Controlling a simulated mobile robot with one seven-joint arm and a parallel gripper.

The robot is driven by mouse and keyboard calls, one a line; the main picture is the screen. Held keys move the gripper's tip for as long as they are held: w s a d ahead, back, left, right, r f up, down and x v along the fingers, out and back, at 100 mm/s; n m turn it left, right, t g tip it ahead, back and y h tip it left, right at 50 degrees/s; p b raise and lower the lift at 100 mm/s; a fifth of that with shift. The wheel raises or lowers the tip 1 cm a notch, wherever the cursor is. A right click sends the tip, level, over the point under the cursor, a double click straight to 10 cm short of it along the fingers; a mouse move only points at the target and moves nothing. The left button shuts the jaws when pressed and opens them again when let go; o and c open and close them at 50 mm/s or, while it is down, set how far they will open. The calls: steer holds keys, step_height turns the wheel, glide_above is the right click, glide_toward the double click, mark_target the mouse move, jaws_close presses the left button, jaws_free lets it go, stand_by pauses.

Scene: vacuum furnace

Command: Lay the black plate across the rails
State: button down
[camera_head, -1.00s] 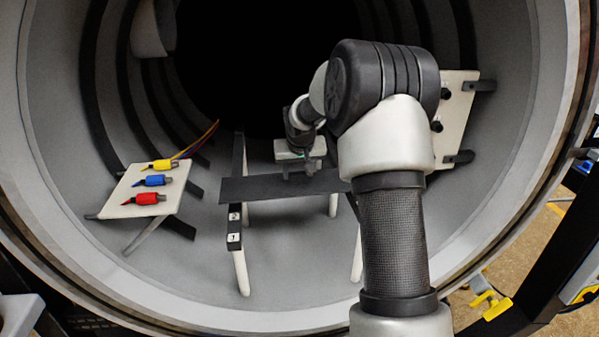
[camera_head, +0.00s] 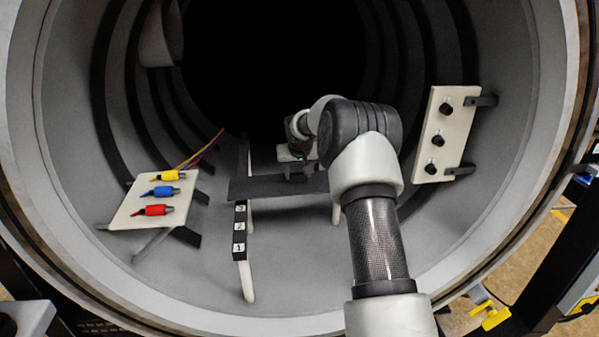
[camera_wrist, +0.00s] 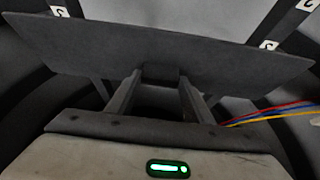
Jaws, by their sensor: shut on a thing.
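The black plate (camera_head: 262,188) lies level across the left black rail (camera_head: 240,222), its left end jutting slightly past it. I cannot tell whether it touches the rail or hovers just above. The left rail has white number labels and stands on pale legs. My arm hides most of the right rail and the plate's right end. My gripper (camera_head: 297,174) is shut on the plate's far edge. In the wrist view the plate (camera_wrist: 120,45) spans the picture between my gripper's fingers (camera_wrist: 160,78) and the rails. Labelled rail ends (camera_wrist: 290,22) show beyond it at both upper corners.
A pale tray (camera_head: 130,212) with yellow, blue and red connectors (camera_head: 157,209) stands at left. A white panel with black knobs (camera_head: 440,135) is on the right wall. Coloured wires (camera_head: 203,150) run behind the tray. The round chamber wall surrounds everything.

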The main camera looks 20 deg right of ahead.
mark_target(298, 184)
steer(key=shift+w+d+f+b, duration=0.1)
steer(key=shift+w+f+b, duration=0.2)
steer(key=shift+b, duration=0.1)
steer(key=shift+f+b, duration=1.45)
steer(key=shift+f, duration=0.45)
steer(key=shift+f+b, duration=0.3)
steer(key=shift+f, duration=0.1)
steer(key=c, duration=1)
jaws_free()
steer(key=shift+s, duration=0.1)
steer(key=shift+o, duration=1)
steer(key=shift+f, duration=0.1)
